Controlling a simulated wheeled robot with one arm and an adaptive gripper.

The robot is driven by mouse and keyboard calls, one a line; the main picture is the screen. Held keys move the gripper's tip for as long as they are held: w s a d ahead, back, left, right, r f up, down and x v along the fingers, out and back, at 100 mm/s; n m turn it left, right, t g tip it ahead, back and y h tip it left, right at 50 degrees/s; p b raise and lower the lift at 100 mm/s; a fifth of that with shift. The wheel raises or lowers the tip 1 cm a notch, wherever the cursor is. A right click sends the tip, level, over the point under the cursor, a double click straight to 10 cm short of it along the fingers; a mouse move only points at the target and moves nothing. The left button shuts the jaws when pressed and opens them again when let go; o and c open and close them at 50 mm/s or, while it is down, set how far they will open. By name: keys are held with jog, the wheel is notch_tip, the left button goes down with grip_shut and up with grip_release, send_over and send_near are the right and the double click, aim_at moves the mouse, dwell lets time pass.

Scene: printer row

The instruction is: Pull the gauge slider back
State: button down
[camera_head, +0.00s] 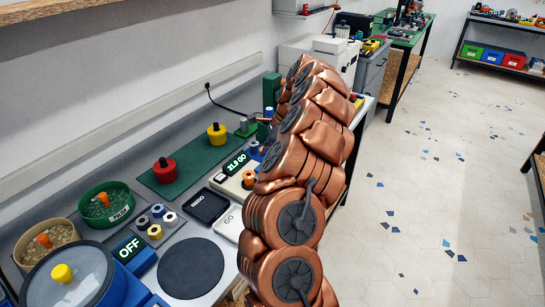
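A small gauge with a cream body (230,188) sits on the bench near the middle of the camera_head view. Its dark display (236,164) shows green characters that look like "21.9 GO". An orange-red knob (249,179) stands on the gauge, close to my arm. I cannot tell whether this knob is the slider. My copper-coloured arm rises in front of the gauge's right side and hides part of it. My gripper is hidden behind the arm, so its fingers and any contact with the slider do not show.
A green mat (190,162) holds a red knobbed weight (165,169) and a yellow one (216,134). A black-topped scale (206,205) lies left of my arm. Two bins (106,203) (46,248) and a round dark pad (191,266) fill the near bench. Open floor lies right.

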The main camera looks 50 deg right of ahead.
jog(key=shift+d+r, duration=0.1)
jog(key=shift+d, duration=0.1)
jog(key=c, duration=0.9)
grip_release()
jog(key=v, duration=1.2)
jog(key=shift+a, duration=0.1)
jog(key=shift+w+a, duration=0.1)
